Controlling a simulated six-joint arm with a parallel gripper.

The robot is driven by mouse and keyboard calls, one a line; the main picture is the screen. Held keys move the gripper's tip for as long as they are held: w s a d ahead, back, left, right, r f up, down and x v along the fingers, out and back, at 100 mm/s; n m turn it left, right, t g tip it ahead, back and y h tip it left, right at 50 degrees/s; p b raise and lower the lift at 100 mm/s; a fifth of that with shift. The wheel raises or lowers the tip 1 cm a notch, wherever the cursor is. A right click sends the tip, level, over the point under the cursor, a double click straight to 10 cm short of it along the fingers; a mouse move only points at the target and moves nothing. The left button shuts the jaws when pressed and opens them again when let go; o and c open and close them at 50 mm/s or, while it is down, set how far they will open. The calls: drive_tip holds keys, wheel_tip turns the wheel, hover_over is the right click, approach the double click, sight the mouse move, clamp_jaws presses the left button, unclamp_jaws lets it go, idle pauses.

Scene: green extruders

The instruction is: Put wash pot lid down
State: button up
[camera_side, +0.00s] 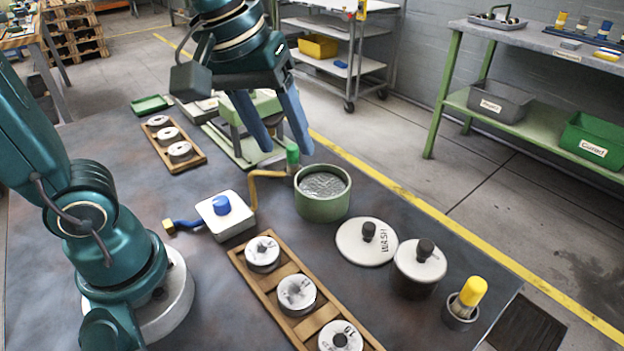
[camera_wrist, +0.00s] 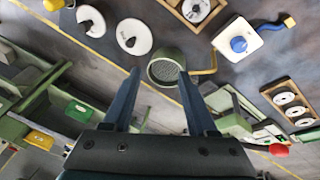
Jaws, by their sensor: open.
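The wash pot lid (camera_side: 353,246), a white disc with a black knob and the word WASH, lies flat on the dark table, knob up. It also shows in the wrist view (camera_wrist: 143,40). The green wash pot (camera_side: 322,208) stands uncovered beside it, with a grey textured surface inside; it also shows in the wrist view (camera_wrist: 165,82). My gripper (camera_side: 284,148) is open and empty, its two blue fingers pointing down above the table, behind and left of the pot. In the wrist view the pot appears between and beyond the fingertips (camera_wrist: 159,73). The lid is apart from my fingers.
A dark jar with a white lid (camera_side: 418,266) and a yellow-topped tool in a cup (camera_side: 463,305) stand right of the wash lid. A wooden tray of discs (camera_side: 283,308) lies in front. A green bench fixture (camera_side: 250,155) and brown pipe (camera_side: 263,174) are near my fingers.

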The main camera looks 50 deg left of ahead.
drive_tip(key=s+a+f+m+t, duration=0.1)
drive_tip(key=s+f+m, duration=0.3)
drive_tip(key=s+m, duration=0.2)
drive_tip(key=shift+s+a+t, duration=0.3)
drive_tip(key=shift+a+t, duration=0.1)
